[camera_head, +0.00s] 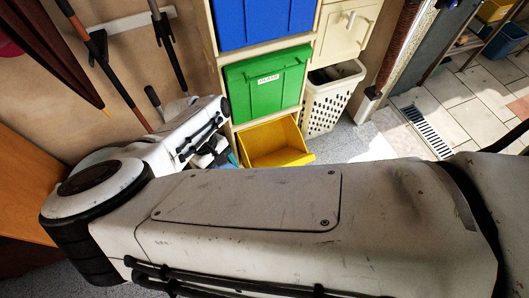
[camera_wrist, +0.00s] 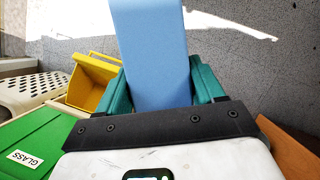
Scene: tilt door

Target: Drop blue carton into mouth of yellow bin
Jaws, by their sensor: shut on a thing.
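The blue carton (camera_wrist: 152,45) is a light blue box that fills the upper middle of the wrist view. My gripper (camera_wrist: 160,88) is shut on it, with a teal finger on each side. The yellow bin (camera_head: 275,143) is the lowest in a stack and is tilted open, its mouth facing up. It also shows in the wrist view (camera_wrist: 92,82), left of the carton and apart from it. In the head view my gripper (camera_head: 224,157) is just left of the yellow bin, largely hidden behind my arm, and the carton is hard to make out.
A green bin (camera_head: 265,83) labelled GLASS is above the yellow one, with a blue bin (camera_head: 262,20) higher up. A white laundry basket (camera_head: 330,98) stands to the right. Tools (camera_head: 88,50) hang on the left wall. Grey floor (camera_wrist: 250,75) around the carton looks clear.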

